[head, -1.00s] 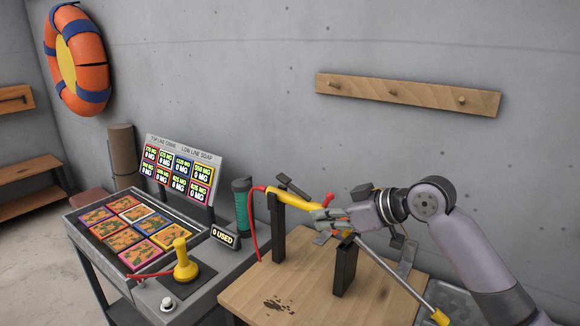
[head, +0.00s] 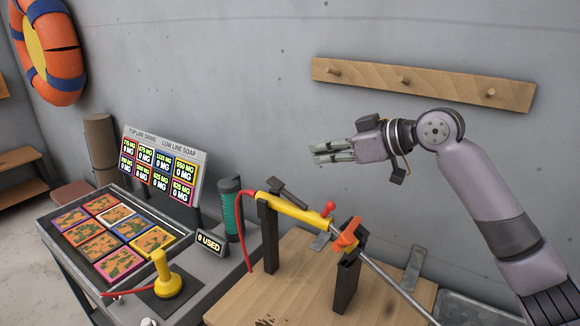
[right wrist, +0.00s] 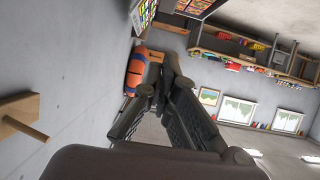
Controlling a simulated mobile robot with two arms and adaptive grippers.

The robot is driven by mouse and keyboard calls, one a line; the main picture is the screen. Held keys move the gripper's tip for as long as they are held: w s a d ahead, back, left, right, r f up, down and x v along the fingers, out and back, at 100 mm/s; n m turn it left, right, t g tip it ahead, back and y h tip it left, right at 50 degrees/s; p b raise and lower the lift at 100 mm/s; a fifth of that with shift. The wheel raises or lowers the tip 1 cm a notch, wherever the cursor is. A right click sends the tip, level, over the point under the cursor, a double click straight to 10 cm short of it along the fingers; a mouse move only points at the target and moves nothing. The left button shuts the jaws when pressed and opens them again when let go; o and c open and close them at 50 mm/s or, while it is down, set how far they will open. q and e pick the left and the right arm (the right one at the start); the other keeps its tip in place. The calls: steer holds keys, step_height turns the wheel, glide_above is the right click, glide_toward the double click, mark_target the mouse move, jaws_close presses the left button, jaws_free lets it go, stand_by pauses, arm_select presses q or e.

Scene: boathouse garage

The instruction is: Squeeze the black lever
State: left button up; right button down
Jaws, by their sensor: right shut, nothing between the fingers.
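A yellow wand (head: 300,211) lies across two dark stands on the wooden bench. A black lever (head: 288,192) sticks up at an angle from its rear end, near the red hose. A red knob (head: 329,208) and an orange piece (head: 347,235) sit toward its front, where a metal tube runs on to the lower right. My right gripper (head: 319,153) is shut and empty, in the air above the wand and apart from it, to the upper right of the lever. The right wrist view shows its dark fingers, with no part of the wand. My left gripper is not in view.
A grey console with a yellow joystick (head: 167,276) and a sign board (head: 160,165) stands to the left. A green cylinder (head: 230,210) stands beside the lever. A wooden peg rail (head: 425,84) is on the wall behind my arm. The bench's front area is clear.

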steer(key=p, duration=0.3)
glide_above(283, 186)
steer(key=s+d, duration=0.3)
step_height(283, 186, down, 3)
steer(key=p+x, duration=0.1)
steer(key=x, duration=0.2)
steer(key=shift+w+f, duration=0.3)
steer(key=shift+w+a+f+p, duration=0.1)
steer(key=shift+a+f+p, duration=0.1)
steer(key=shift+f, duration=0.35)
steer(key=shift+w+a+f+p, duration=0.1)
steer(key=shift+f+p, duration=0.05)
steer(key=shift+f, duration=1)
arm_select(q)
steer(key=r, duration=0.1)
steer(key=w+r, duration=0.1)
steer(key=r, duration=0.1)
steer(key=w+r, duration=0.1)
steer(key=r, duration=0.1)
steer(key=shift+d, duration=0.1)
arm_select(e)
steer(key=shift+w+a, duration=0.1)
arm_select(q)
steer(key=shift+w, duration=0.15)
